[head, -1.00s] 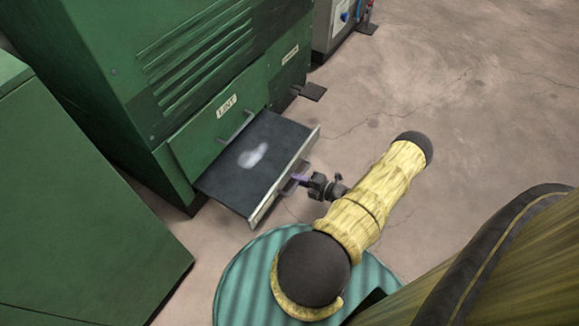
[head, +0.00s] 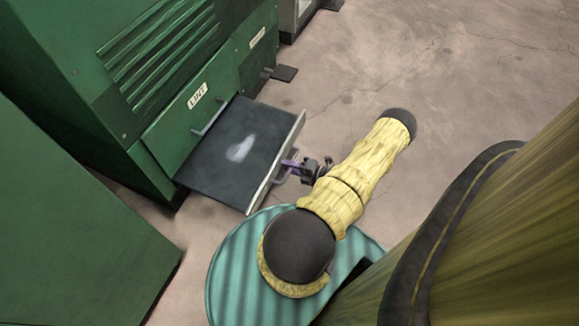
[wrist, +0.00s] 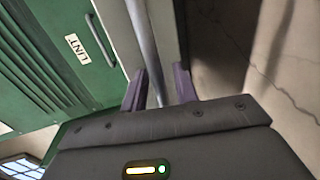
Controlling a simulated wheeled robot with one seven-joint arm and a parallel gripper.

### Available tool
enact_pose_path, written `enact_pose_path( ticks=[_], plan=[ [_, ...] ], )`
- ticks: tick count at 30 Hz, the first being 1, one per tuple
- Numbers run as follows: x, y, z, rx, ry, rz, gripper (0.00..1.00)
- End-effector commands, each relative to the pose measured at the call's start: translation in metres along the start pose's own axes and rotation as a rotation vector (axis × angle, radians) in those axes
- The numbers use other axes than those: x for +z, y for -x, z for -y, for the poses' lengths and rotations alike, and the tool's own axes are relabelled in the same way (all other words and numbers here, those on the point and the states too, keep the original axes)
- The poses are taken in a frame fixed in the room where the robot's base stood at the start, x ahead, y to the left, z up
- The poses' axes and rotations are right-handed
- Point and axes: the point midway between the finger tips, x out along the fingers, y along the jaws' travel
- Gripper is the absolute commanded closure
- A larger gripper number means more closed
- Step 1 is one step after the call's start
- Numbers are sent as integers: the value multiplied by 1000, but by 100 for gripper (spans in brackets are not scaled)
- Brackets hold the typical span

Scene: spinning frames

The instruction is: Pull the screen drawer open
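The screen drawer (head: 225,178) is a dark flat tray with a pale patch on it. It sticks well out of the lower front of the green machine, below the door marked LINT. Its pale front edge (head: 281,152) carries a handle (head: 280,176). My gripper (head: 291,165) is at this handle, on the outer side of the drawer front. The fingertips' contact is partly hidden.
The green machine (head: 100,100) stands behind the drawer, with the LINT door (head: 190,105) and its own handle above the tray. Another green cabinet (head: 70,230) stands at the left. The concrete floor (head: 400,60) to the right is clear.

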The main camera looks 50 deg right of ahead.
Motion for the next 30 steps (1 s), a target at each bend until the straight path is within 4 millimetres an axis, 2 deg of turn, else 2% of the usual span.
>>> enact_pose_path(
  ticks=[5, 10, 30],
  plan=[
    [2, 6, 0, -1, 0, 6, 71],
    [1, 26, -2, -1, 1, 5, 71],
    [1, 154, -2, -3, 0, -1, 71]
  ],
)
